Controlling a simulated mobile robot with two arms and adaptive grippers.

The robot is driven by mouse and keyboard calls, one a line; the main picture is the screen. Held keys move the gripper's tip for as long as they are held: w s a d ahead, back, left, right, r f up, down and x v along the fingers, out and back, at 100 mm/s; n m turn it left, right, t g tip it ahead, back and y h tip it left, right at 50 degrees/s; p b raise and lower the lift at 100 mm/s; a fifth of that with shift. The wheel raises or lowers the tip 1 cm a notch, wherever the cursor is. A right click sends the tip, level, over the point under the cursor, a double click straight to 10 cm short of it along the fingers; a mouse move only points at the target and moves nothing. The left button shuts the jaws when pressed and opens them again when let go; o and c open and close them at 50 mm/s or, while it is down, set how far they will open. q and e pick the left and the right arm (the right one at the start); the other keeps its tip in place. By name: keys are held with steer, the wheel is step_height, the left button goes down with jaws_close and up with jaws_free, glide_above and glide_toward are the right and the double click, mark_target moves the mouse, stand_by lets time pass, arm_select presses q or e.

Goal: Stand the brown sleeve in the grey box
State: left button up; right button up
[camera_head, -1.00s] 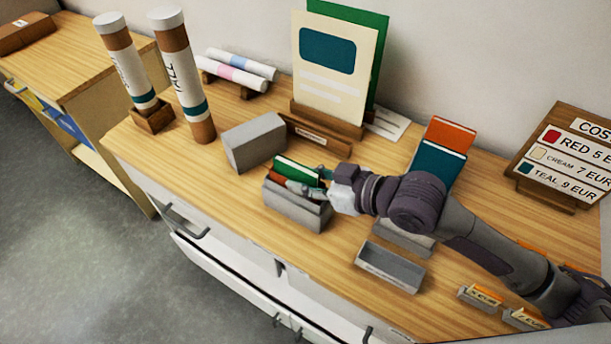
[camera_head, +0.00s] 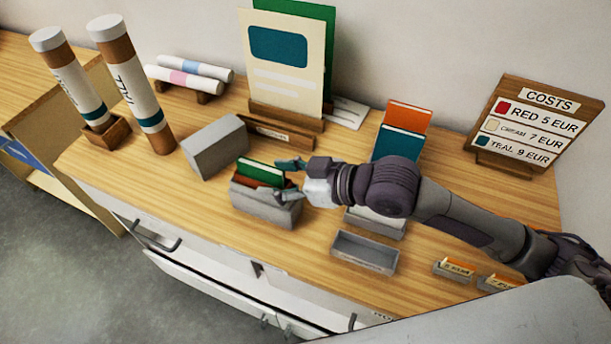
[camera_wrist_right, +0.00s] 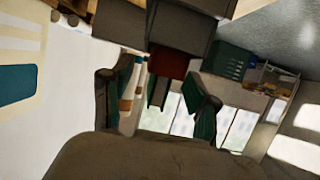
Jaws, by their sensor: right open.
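A grey open box (camera_head: 266,209) stands near the front edge of the table in the head view. A green card (camera_head: 260,173) stands up in it, with a red-brown piece, likely the brown sleeve (camera_head: 246,184), low in front of it; most of this piece is hidden by the box. My right gripper (camera_head: 287,180) is open at the right end of the box, its fingers spread beside the green card and holding nothing. The wrist view shows its two dark fingers (camera_wrist_right: 155,103) apart, with a dark red piece (camera_wrist_right: 171,62) beyond. My left gripper is not in view.
Another grey box (camera_head: 216,148) is just left-behind. An empty grey tray (camera_head: 364,253) lies to the right. Tall tubes (camera_head: 132,84) stand at left; a display board (camera_head: 287,60) stands behind. A price board (camera_head: 527,123) is at right.

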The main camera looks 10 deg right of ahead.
steer(key=v, duration=1)
steer(key=shift+s, duration=0.15)
steer(key=shift+d, duration=0.1)
